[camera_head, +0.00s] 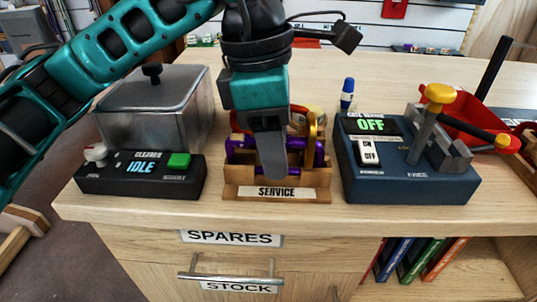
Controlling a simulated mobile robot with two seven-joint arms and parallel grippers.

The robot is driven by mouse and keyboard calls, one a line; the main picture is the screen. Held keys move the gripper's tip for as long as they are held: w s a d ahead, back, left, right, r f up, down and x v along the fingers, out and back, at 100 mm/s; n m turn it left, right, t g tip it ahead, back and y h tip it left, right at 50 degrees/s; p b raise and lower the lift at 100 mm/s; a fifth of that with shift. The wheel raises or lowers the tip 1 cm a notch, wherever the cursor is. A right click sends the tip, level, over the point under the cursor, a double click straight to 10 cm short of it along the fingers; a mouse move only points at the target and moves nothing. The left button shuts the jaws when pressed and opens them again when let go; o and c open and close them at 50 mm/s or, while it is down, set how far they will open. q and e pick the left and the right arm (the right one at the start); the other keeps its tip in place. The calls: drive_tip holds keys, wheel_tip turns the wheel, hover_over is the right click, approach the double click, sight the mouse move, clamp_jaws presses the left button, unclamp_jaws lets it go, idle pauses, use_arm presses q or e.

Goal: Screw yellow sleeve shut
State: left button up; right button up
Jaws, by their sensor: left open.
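My left gripper (272,160) points straight down in front of the wooden service rack (285,194). It is open, seen edge-on, and one grey finger hides the middle of the rack. The rack holds purple metal pieces (240,152), which look like carabiners, with red parts behind them. A yellow-gold curved piece (312,128) stands at the rack's right side, just right of the finger. I cannot tell whether it is the yellow sleeve or how far any sleeve is turned. No contact between the finger and the gear can be made out. My right gripper is not in view.
A grey lidded cleaner tank (150,105) with a black control box (140,178) stands left. A blue tester (405,170) reading OFF, with a yellow-knobbed lever (438,94), stands right. A blue-capped bottle (347,94) and red bin (465,115) are behind. The counter's front strip is clear.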

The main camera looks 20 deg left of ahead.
use_arm(q)
drive_tip(key=shift+s+d, duration=0.2)
drive_tip(key=shift+s, duration=0.4)
drive_tip(key=shift+r, duration=0.25)
drive_tip(key=shift+r+p, duration=0.85)
drive_tip(key=shift+r, duration=0.35)
drive_tip(key=shift+w, duration=0.1)
drive_tip(key=shift+w+a, duration=0.2)
drive_tip(key=shift+w, duration=0.35)
wheel_tip(320, 180, down, 3)
drive_tip(key=b, duration=0.3)
drive_tip(key=shift+r, duration=0.1)
drive_tip(key=shift+s+d, duration=0.1)
